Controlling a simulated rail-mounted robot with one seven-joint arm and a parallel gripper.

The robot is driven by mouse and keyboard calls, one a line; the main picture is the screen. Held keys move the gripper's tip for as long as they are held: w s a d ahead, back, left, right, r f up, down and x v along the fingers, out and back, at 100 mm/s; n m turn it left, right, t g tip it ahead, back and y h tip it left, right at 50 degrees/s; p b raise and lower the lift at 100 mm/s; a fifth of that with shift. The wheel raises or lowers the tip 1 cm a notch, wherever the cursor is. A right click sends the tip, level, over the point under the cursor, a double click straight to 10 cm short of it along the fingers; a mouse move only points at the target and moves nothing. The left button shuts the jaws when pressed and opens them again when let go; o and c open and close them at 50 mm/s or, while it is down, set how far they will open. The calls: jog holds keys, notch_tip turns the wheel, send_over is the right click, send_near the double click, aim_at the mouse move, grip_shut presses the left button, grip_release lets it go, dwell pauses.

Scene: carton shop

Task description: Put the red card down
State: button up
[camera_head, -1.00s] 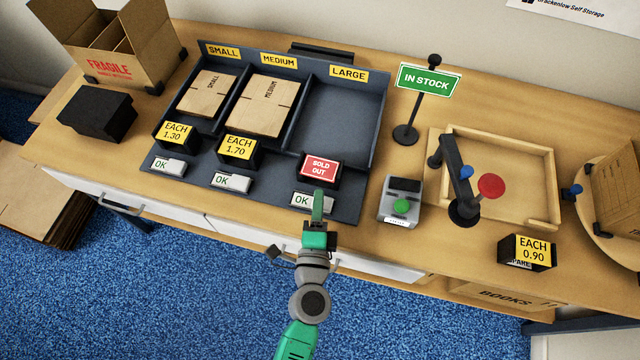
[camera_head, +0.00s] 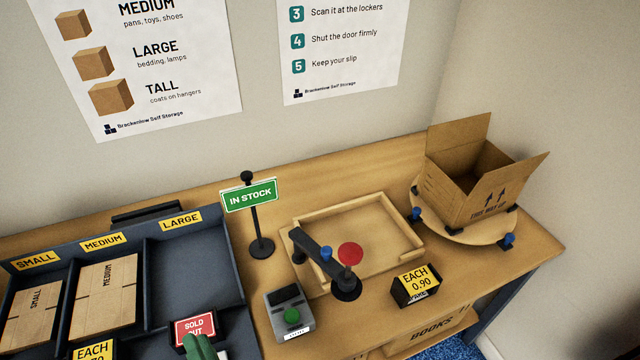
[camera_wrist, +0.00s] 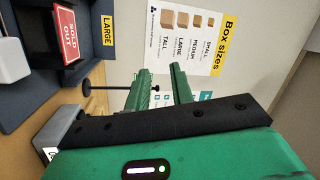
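The red card (camera_head: 193,327), reading SOLD OUT, stands tilted up on a dark holder in front of the LARGE compartment (camera_head: 190,258) of the dark tray. In the wrist view, the red card (camera_wrist: 69,35) is at the upper left, to the left of my fingers and clear of them. My gripper (camera_wrist: 158,78) has its two green fingers apart, with nothing between them. In the head view only the tip of my gripper (camera_head: 201,347) shows at the bottom edge, overlapping the card's lower part. The LARGE compartment is empty.
A green IN STOCK sign (camera_head: 249,195) stands on a post right of the tray. A grey device (camera_head: 289,312) with a green button is nearby. Further right are a wooden tray (camera_head: 375,205) with a dark lever, a yellow price card (camera_head: 414,285) and an open carton (camera_head: 470,190).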

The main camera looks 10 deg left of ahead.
jog(key=w+d+r+n+t+h, duration=0.1)
jog(key=w+d+r+n+t, duration=0.15)
jog(key=r, duration=0.85)
jog(key=w+d+r+n+t, duration=0.1)
jog(key=w+d+r+n, duration=0.25)
jog(key=r, duration=0.75)
jog(key=s+d+r+t+h, duration=0.2)
jog(key=d+r+t+h, duration=0.1)
jog(key=d+r+h, duration=0.3)
jog(key=s+d+r+m+t+h, duration=0.1)
jog(key=d+r+t+h, duration=0.3)
jog(key=d+r, duration=0.7)
notch_tip(320, 180, up, 2)
jog(key=s+h, duration=0.1)
jog(key=h, duration=0.1)
jog(key=shift+r+h, duration=0.25)
jog(key=shift+h, duration=0.15)
